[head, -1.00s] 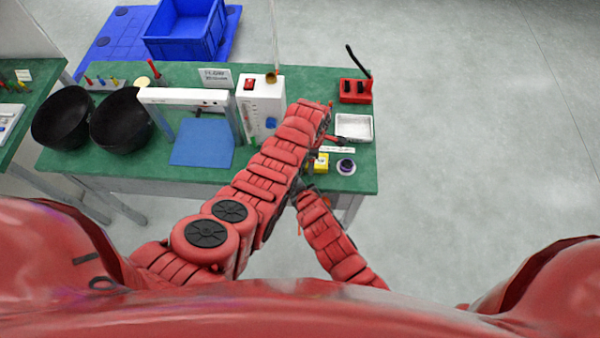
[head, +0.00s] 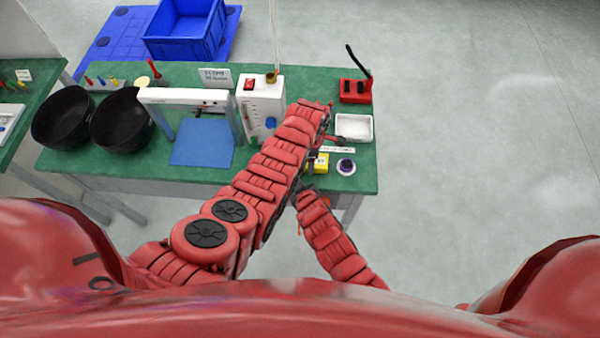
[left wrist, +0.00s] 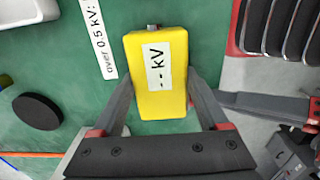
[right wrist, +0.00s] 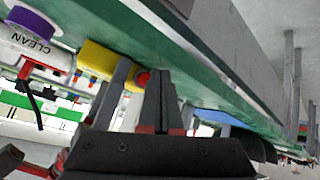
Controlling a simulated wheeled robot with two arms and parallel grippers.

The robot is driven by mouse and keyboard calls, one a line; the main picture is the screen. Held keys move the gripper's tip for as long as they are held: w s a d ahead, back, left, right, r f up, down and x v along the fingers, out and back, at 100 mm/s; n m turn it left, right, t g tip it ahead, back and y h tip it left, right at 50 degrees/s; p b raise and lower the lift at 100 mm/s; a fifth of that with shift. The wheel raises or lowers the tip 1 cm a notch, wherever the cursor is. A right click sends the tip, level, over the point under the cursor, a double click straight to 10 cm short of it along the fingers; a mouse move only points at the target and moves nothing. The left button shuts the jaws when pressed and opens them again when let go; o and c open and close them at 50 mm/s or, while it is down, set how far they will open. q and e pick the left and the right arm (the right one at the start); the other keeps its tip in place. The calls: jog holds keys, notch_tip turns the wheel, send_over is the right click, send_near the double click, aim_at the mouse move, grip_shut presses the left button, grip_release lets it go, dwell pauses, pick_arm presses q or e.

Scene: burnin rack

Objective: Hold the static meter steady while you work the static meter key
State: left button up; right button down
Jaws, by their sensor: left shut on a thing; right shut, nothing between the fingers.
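The static meter is a yellow box (head: 321,163) near the front right edge of the green bench. In the left wrist view the meter (left wrist: 162,98) shows a white display reading "--kV". My left gripper (left wrist: 163,92) has a finger on each long side of it, shut on it. In the right wrist view a red round key (right wrist: 142,79) sits at the end of the yellow meter (right wrist: 98,58). My right gripper (right wrist: 165,78) is shut and empty, its tips close beside the key; I cannot tell whether they touch. In the head view my arms hide both grippers' fingers mostly.
A label strip (left wrist: 98,38) reads "over 0.5 kV:". A white unit (head: 262,103), a red holder (head: 355,91) and black bowls (head: 62,118) are also on the bench (head: 100,172).

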jog(key=shift+w, duration=0.15)
jog(key=shift+w, duration=0.25)
pick_arm(q)
jog(key=shift+s, duration=0.1)
pick_arm(e)
jog(key=shift+w, duration=0.7)
dwell(1.0)
jog(key=shift+s+r, duration=0.1)
jog(key=shift+s, duration=0.95)
jog(key=shift+s, duration=0.15)
jog(key=s, duration=0.4)
jog(key=shift+s, duration=0.4)
